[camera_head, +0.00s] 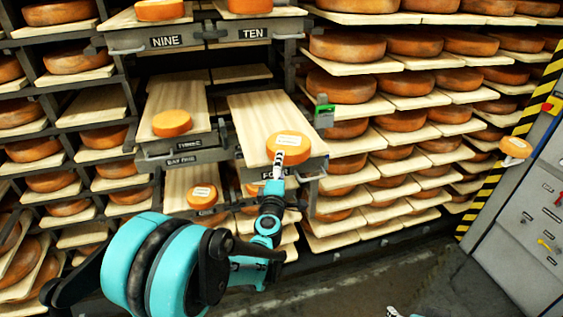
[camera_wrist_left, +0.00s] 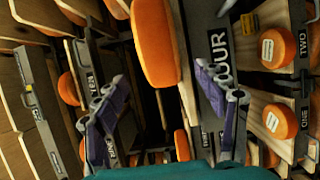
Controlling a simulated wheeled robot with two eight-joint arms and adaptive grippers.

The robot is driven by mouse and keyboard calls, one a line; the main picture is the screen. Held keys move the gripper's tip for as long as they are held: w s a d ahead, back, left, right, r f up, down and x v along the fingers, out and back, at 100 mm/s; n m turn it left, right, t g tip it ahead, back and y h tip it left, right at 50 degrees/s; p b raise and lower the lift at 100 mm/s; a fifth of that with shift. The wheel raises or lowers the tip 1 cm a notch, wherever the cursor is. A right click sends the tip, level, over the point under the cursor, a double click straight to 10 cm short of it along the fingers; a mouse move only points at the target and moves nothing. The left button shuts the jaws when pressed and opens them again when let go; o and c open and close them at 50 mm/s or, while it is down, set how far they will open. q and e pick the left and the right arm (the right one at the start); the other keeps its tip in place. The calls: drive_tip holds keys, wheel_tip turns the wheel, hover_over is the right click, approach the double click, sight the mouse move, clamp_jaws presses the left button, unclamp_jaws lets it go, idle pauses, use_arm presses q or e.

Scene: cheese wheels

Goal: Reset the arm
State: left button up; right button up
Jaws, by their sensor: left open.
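My left arm reaches in from the left in the head view, and its gripper (camera_head: 277,180) is in front of the pulled-out board of shelf FOUR (camera_head: 258,110). An orange cheese wheel (camera_head: 287,149) with a white label lies at that board's front end, partly behind the fingertips. In the left wrist view the gripper (camera_wrist_left: 163,85) has its two purple-grey fingers spread wide with nothing held between them. The wheel (camera_wrist_left: 157,42) and the FOUR plate (camera_wrist_left: 218,50) show beyond the fingers. A small pale and teal piece, possibly my right gripper (camera_head: 396,312), shows at the bottom edge.
Shelves of cheese wheels fill the back and both sides. Another board (camera_head: 185,95) holding a wheel (camera_head: 171,123) sticks out left of FOUR. NINE and TEN boards overhang above. A grey cabinet (camera_head: 520,225) stands at right. The floor (camera_head: 370,275) is clear at lower right.

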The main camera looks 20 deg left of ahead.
use_arm(q)
drive_tip(key=s+d+f+m+g+h+b, duration=0.35)
drive_tip(key=s+d+m+h+b, duration=0.3)
drive_tip(key=s+d+m, duration=0.75)
drive_tip(key=s+a+f+m+g+y+b, duration=0.1)
drive_tip(key=s+a+f+m+g+b, duration=0.1)
drive_tip(key=s+f, duration=0.5)
drive_tip(key=s+a+f+m+g+y+b, duration=0.2)
drive_tip(key=s+a+f+m+g, duration=0.2)
drive_tip(key=s+a+f, duration=0.3)
drive_tip(key=s+f+g, duration=0.1)
drive_tip(key=s, duration=0.2)
drive_tip(key=shift+s+f, duration=0.15)
drive_tip(key=shift+s, duration=0.2)
use_arm(e)
wheel_tip(320, 180, down, 11)
drive_tip(key=shift+o, duration=0.2)
drive_tip(key=shift+r, duration=0.1)
